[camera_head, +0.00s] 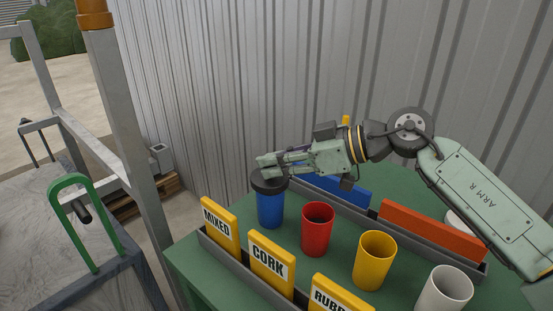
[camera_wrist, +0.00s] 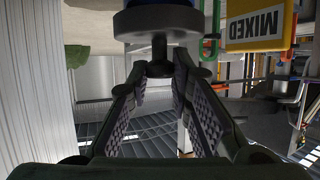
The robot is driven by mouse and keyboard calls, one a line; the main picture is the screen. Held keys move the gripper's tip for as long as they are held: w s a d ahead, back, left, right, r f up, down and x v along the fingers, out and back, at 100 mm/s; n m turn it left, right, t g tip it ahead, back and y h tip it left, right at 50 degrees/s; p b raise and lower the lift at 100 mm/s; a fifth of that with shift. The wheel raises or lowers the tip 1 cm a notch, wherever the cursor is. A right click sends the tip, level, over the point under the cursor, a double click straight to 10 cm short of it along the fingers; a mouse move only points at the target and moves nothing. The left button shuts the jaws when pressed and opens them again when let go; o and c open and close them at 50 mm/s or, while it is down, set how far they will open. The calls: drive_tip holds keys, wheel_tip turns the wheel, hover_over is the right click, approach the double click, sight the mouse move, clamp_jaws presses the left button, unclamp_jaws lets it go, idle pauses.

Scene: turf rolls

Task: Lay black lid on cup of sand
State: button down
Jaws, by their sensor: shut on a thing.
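The black lid (camera_head: 268,182) is a round disc at the top of the blue cup (camera_head: 271,209). It looks level over the rim, but I cannot tell whether it rests on it. My gripper (camera_head: 267,163) is shut on the lid's knob from above. In the wrist view, the lid (camera_wrist: 157,22) fills the top centre, with its knob (camera_wrist: 159,52) between the fingertips. The lid hides what is in the blue cup. The red cup (camera_head: 317,232), yellow cup (camera_head: 374,263) and whitish cup (camera_head: 444,292) stand uncovered; their contents do not show clearly, so I cannot tell which holds sand.
Yellow signs reading MIXED (camera_head: 220,223), CORK (camera_head: 271,262) and RUBB (camera_head: 338,297) stand in a front rack. Behind the cups, a rear rack holds blue and orange (camera_head: 432,230) panels. A corrugated wall (camera_head: 250,70) closes the back. A green-handled cart is at left.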

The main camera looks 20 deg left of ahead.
drive_tip(key=shift+f, duration=0.3)
drive_tip(key=shift+f, duration=0.1)
drive_tip(key=shift+f+b, duration=0.45)
drive_tip(key=shift+f, duration=0.05)
drive_tip(key=c, duration=1.4)
unclamp_jaws()
drive_tip(key=shift+c, duration=0.2)
